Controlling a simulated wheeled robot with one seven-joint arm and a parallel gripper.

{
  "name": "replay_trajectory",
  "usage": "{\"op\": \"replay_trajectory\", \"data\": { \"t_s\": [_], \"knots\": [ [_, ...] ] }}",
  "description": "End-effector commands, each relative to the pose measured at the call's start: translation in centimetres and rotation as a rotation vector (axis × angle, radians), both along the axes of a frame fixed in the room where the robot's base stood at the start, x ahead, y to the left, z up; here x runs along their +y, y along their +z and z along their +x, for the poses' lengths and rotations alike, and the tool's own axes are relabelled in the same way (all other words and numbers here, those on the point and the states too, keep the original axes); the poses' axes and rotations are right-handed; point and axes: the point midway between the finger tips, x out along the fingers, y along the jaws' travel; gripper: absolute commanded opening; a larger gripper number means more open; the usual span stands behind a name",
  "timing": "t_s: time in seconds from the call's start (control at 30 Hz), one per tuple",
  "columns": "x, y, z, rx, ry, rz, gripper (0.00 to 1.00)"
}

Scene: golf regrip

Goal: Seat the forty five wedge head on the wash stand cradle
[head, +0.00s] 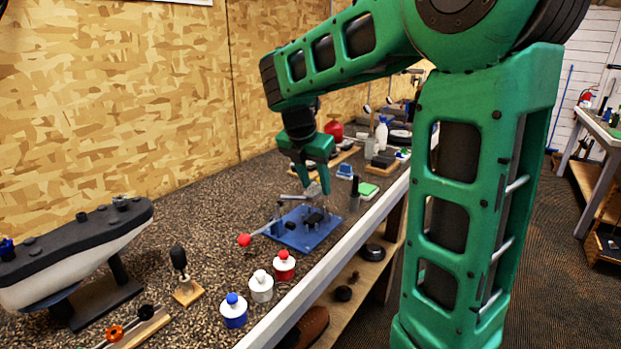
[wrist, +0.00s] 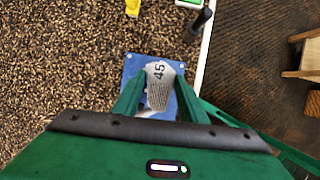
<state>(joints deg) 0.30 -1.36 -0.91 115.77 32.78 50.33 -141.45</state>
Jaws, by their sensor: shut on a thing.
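My gripper (head: 316,186) is shut on the forty five wedge head (wrist: 158,72), a grey metal club head marked 45 with grooves on its face. The head lies between my two green fingers in the wrist view. In the head view the wedge head (head: 313,190) is small and partly hidden by the fingers. The wash stand (head: 293,240) is a blue plate with dark cradle blocks on the speckled bench. The blue plate also shows below the head in the wrist view (wrist: 131,66). I cannot tell whether the head touches the cradle.
A red ball knob (head: 244,240) on a lever sticks out left of the stand. Red, white and blue-capped pots (head: 261,287) stand in front. A boat-like model (head: 70,250) is at left.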

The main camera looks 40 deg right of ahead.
Motion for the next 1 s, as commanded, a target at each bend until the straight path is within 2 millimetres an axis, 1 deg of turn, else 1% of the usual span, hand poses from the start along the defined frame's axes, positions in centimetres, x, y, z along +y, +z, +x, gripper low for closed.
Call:
{"op": "replay_trajectory", "data": {
  "t_s": [0.3,0.6,0.8,1.0],
  "knots": [
    [0.2,-2.8,0.0,0.002,0.004,0.0,0.16],
    [0.3,-5.1,0.1,0.001,0.004,0.0,0.16],
    [0.3,-5.9,0.1,0.0,0.005,0.0,0.16],
    [0.4,-6.1,0.1,0.0,0.005,0.001,0.16]
  ]
}}
